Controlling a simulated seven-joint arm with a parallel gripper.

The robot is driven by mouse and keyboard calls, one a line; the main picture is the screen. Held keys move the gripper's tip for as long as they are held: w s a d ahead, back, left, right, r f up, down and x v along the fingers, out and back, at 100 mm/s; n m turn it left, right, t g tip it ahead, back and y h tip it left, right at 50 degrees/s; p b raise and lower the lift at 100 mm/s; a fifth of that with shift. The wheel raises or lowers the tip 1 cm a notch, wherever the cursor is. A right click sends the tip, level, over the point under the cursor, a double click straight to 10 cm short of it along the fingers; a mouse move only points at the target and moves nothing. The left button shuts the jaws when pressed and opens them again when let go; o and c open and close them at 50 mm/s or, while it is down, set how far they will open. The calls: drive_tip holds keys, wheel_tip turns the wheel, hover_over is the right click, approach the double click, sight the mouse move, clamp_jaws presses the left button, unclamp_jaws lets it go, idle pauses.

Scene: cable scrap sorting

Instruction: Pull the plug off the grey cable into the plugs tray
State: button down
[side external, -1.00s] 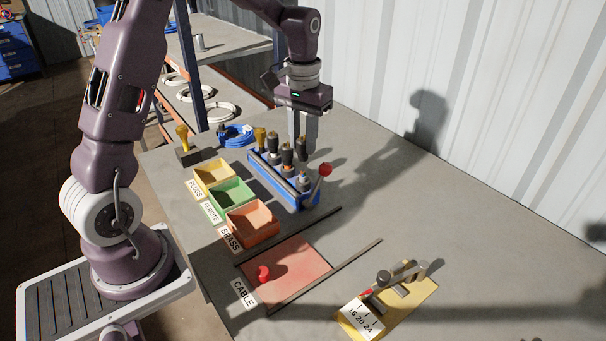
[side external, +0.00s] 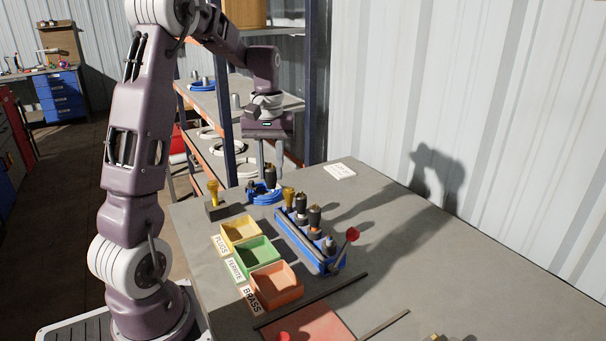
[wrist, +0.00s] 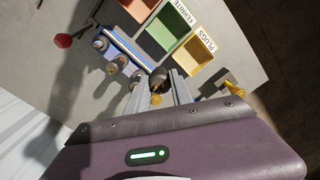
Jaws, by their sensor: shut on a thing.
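My gripper (side external: 270,160) is shut on a dark plug-like piece (side external: 270,176), held upright beyond the far end of the blue rack (side external: 296,238). In the wrist view the dark round piece (wrist: 158,82) shows between my two fingers, with a yellowish part just below it. The yellow plugs tray (side external: 240,230) stands left of the rack, nearer the side camera than my gripper; it also shows in the wrist view (wrist: 199,56). I cannot pick out a grey cable for certain.
Several upright yellow, black and grey pieces stand in the rack, which has a red-knobbed lever (side external: 352,234). Green ferrite (side external: 256,252) and orange brass trays (side external: 276,284) line its left side.

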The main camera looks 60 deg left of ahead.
drive_tip(key=s+a+n, duration=0.5)
drive_tip(key=s, duration=0.2)
drive_tip(key=shift+m, duration=0.3)
drive_tip(key=f, duration=1.4)
drive_tip(key=shift+w+a, duration=0.1)
drive_tip(key=shift+w, duration=0.15)
drive_tip(key=shift+f, duration=1.85)
drive_tip(key=shift+f, duration=0.6)
drive_tip(key=c, duration=1.1)
unclamp_jaws()
drive_tip(key=shift+o, duration=0.2)
